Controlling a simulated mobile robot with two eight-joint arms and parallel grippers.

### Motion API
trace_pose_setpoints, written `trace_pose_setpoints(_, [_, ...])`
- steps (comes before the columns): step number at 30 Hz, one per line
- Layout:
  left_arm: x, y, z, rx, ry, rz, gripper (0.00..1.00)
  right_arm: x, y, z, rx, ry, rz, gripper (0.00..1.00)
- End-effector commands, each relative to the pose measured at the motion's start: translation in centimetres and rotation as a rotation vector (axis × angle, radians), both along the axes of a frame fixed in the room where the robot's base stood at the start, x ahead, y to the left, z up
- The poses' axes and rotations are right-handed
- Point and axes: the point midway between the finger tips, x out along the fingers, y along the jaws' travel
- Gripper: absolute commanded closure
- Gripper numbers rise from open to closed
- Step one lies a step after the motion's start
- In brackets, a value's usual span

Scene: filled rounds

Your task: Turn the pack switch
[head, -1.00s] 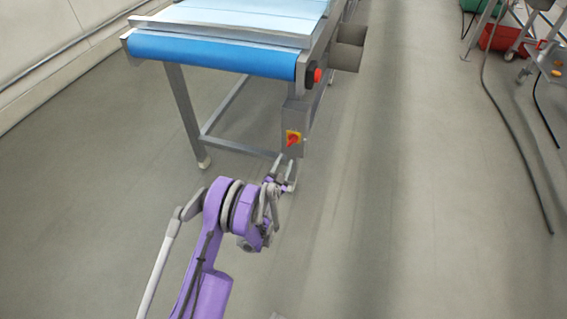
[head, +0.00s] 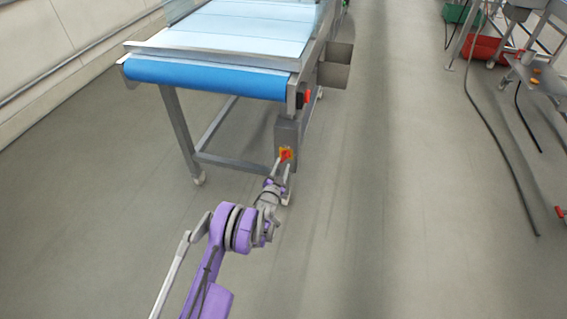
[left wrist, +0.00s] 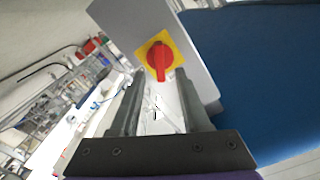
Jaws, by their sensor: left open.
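The pack switch (head: 286,154) is a red rotary knob on a yellow plate. It sits on the front of a grey box (head: 287,131) on the conveyor's leg. In the left wrist view the switch (left wrist: 159,59) is just beyond the fingertips, its red handle pointing down in that picture. My left gripper (head: 282,167) is open right in front of the switch, just below it in the head view. In the left wrist view its two fingers (left wrist: 160,92) stand apart with nothing between them; I cannot tell whether they touch the knob. My right gripper is not in view.
The conveyor (head: 205,79) with its blue belt end stands behind the switch box. A red button (head: 307,97) is on its frame above. Hoses (head: 492,165) lie on the floor at right, near red (head: 485,48) and green bins. The floor between is clear.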

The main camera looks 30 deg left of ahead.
Motion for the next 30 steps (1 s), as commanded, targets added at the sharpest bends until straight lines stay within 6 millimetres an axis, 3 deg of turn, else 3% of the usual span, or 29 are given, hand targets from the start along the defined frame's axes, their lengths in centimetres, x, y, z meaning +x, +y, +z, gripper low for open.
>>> trace_pose_setpoints(6, [2.3, 0.5, 0.0, 0.0, 0.0, 0.0, 0.54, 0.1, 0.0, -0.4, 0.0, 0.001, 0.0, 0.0])
trace_pose_setpoints(16, [2.8, 0.6, 0.1, 0.0, 0.0, 0.0, 0.54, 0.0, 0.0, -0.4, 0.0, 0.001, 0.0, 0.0])
trace_pose_setpoints(17, [2.8, 0.6, 0.1, 0.0, 0.0, 0.0, 0.56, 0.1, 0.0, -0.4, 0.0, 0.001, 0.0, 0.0])
trace_pose_setpoints(24, [2.7, 0.6, 0.0, 0.0, 0.0, 0.0, 0.99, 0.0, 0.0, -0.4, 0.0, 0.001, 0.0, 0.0])
trace_pose_setpoints(30, [2.7, 0.6, 0.0, 0.0, 0.0, -0.001, 1.0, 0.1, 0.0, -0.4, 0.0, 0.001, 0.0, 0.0])
